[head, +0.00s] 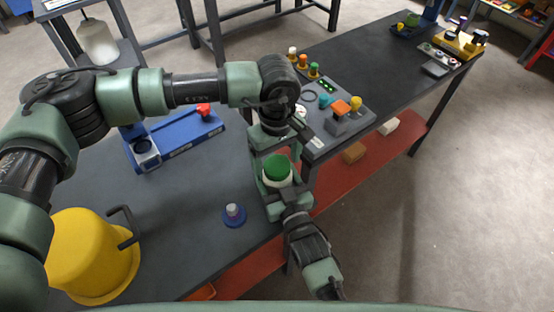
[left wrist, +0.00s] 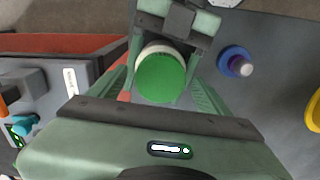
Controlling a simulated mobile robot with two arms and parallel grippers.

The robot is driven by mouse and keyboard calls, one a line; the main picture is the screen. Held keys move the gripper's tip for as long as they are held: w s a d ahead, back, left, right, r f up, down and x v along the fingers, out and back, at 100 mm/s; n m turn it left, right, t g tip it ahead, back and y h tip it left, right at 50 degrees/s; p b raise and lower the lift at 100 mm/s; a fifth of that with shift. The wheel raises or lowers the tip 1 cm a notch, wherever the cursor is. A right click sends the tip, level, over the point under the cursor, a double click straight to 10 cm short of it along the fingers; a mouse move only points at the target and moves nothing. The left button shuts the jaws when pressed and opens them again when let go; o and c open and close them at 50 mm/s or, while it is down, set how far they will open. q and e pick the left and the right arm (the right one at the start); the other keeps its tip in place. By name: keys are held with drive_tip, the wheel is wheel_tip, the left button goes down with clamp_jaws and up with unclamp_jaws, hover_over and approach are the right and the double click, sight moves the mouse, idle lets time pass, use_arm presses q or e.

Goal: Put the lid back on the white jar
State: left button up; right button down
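The white jar (head: 277,184) is upright at the table's front edge, with the green lid (head: 277,168) directly over its mouth. In the left wrist view the green lid (left wrist: 160,79) is a round disc with the jar's white rim (left wrist: 159,49) showing past it. My left gripper (head: 278,160) reaches down from above, its fingers on both sides of the lid. My right gripper (head: 275,204) comes from the front and is closed around the jar's body. Whether the lid is fully seated is unclear, because the fingers hide part of the joint.
A blue base with a pale knob (head: 234,212) stands just left of the jar. A yellow bucket-like object (head: 88,255) is at the left front, and a blue fixture (head: 172,138) is behind. A grey control panel (head: 340,110) is at right. The table between them is clear.

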use_arm(q)
drive_tip(key=shift+r, duration=2.25)
drive_tip(key=shift+c, duration=1.3)
drive_tip(key=n, duration=0.2)
drive_tip(key=r+n, duration=0.1)
drive_tip(key=n, duration=0.6)
drive_tip(key=shift+r, duration=0.35)
drive_tip(key=n, duration=0.3)
drive_tip(key=r+n, duration=0.1)
drive_tip(key=n, duration=0.6)
drive_tip(key=shift+r, duration=0.35)
drive_tip(key=shift+f, duration=4)
